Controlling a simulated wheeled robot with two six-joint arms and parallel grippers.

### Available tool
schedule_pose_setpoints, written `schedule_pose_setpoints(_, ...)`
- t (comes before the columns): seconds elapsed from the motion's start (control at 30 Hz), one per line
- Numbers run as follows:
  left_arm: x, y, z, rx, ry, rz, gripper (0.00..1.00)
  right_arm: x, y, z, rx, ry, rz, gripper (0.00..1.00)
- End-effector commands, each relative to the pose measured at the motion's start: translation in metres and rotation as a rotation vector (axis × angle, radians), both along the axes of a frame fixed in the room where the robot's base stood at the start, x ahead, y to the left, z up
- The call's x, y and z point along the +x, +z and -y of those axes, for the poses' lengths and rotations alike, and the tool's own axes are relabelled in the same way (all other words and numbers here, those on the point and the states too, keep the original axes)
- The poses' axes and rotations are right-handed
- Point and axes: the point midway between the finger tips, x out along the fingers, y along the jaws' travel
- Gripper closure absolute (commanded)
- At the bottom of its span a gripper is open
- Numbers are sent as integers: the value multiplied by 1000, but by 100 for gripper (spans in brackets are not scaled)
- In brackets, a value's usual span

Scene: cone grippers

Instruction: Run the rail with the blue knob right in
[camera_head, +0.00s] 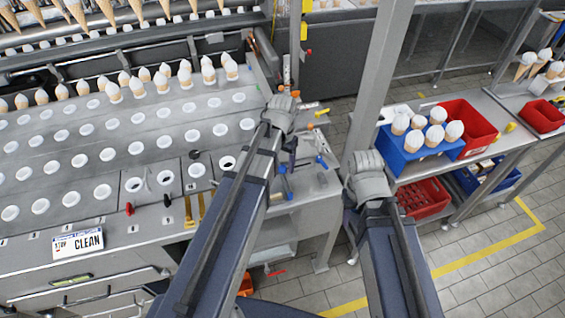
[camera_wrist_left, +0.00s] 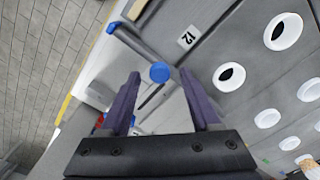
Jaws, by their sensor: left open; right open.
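A blue knob (camera_wrist_left: 160,72) shows in the left wrist view, between and just beyond the fingertips of my left gripper (camera_wrist_left: 158,88). The gripper is open, with a finger on each side of the knob; I cannot tell whether they touch it. Another blue end (camera_wrist_left: 112,27) lies to the upper left, on a bar. In the head view, blue ends (camera_head: 321,160) show at the right end of the grey counter, near my left gripper (camera_head: 288,153). The rail itself is mostly hidden. My right gripper (camera_head: 369,180) is open and empty over the aisle; its fingers are mostly hidden.
The grey counter (camera_head: 75,180) has rows of white-rimmed holes, some holding cones. A red handle (camera_head: 129,209) and yellow bars (camera_head: 188,212) sit on its front. A blue crate (camera_head: 415,158) of cones and a red bin (camera_head: 466,125) stand on the right bench.

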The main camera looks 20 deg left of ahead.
Motion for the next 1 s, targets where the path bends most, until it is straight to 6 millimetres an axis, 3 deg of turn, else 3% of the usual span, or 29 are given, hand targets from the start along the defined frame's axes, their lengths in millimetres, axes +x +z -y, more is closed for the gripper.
schedule_pose_setpoints(0.5, 0, 67, 0, 0, 0, 0, 37, 0, 67, 0, 2, -7, 0, 50)
schedule_pose_setpoints(1.0, 0, 69, 0, 0, 0, 0, 37, 0, 69, 0, 2, -9, 0, 50)
